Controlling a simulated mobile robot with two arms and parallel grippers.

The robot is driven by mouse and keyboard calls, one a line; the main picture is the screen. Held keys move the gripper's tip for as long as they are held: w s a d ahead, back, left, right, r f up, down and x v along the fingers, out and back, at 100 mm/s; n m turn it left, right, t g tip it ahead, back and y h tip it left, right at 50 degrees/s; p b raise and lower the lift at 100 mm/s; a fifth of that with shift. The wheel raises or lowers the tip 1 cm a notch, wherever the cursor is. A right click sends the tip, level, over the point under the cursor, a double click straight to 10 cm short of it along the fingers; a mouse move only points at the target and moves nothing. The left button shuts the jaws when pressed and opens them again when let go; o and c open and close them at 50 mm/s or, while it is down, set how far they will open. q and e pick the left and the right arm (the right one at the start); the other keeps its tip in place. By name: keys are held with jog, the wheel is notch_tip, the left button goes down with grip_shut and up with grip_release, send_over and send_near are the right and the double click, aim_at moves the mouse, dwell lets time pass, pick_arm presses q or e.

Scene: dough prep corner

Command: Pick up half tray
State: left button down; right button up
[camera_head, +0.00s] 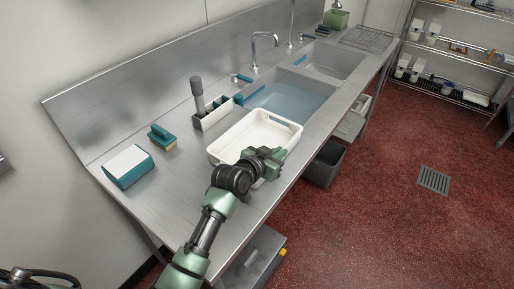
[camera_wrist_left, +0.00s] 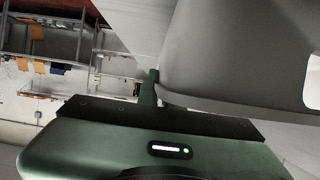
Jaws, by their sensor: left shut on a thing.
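The half tray (camera_head: 225,148) is a white, shallow rectangular tray with hand slots in its ends. It is on the steel counter in the head view; I cannot tell whether it is lifted at all. My left gripper (camera_head: 270,158) is at its near right edge and shut on the rim. In the left wrist view the tray's pale wall (camera_wrist_left: 225,50) fills the upper right, with a slot at the far right. One green finger (camera_wrist_left: 149,88) of my left gripper shows against the wall; the other finger is hidden. My right gripper is not in view.
A steel counter (camera_head: 120,208) runs along the wall. A caddy (camera_head: 215,117) with a grey-handled tool stands behind the tray. A sponge (camera_head: 162,138) and a teal-and-white box (camera_head: 128,165) are left. A water-filled sink (camera_head: 290,95) is behind right. A dark bin (camera_head: 325,165) stands below.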

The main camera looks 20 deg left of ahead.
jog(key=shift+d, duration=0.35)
pick_arm(q)
jog(key=shift+r, duration=0.1)
dwell(1.0)
jog(key=shift+r, duration=0.55)
notch_tip(320, 180, up, 19)
jog(key=b, duration=0.1)
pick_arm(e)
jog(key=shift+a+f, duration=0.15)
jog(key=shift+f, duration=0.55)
